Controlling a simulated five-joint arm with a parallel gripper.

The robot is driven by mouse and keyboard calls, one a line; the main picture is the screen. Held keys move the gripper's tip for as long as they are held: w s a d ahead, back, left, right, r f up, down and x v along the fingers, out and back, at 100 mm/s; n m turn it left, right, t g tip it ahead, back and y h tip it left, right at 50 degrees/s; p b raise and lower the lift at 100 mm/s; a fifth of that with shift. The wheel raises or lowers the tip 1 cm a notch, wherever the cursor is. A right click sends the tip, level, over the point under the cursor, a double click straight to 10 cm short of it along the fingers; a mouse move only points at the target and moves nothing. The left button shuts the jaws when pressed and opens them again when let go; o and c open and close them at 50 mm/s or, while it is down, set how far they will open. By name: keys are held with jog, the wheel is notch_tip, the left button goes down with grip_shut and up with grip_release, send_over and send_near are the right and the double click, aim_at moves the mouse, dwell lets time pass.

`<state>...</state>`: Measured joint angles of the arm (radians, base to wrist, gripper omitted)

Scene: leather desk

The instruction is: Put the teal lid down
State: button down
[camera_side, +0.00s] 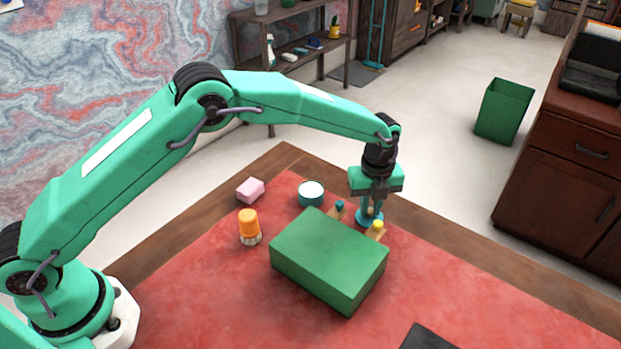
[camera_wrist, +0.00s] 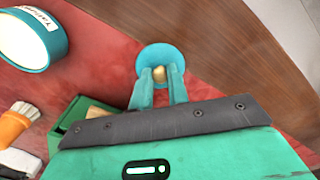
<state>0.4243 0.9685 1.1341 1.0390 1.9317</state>
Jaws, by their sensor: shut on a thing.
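The teal lid (camera_side: 368,221) is a round disc with a small brass-coloured knob. My gripper (camera_side: 371,210) points down and is shut on the knob. In the wrist view, the two teal fingers of my gripper (camera_wrist: 161,76) stand either side of the knob, with the lid (camera_wrist: 160,52) spreading out beyond them. I cannot tell whether the lid touches the desk or hangs just above it. A round teal tin (camera_side: 311,193) with a pale top stands to the left; its label shows in the wrist view (camera_wrist: 30,38).
The green box (camera_side: 330,255) stands close in front of my gripper. Small teal-topped (camera_side: 339,206) and yellow-topped (camera_side: 378,226) items show at its far side. An orange brush-like object (camera_side: 249,225) and a pink block (camera_side: 250,189) are left. Red leather (camera_side: 200,290) is bare in front.

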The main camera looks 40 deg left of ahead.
aim_at(369, 210)
jog(key=c, duration=1.4)
grip_release()
jog(key=shift+o, duration=0.2)
jog(key=shift+r, duration=0.1)
notch_tip(369, 210, up, 12)
jog(key=shift+a+r, duration=0.1)
jog(key=shift+r, duration=0.05)
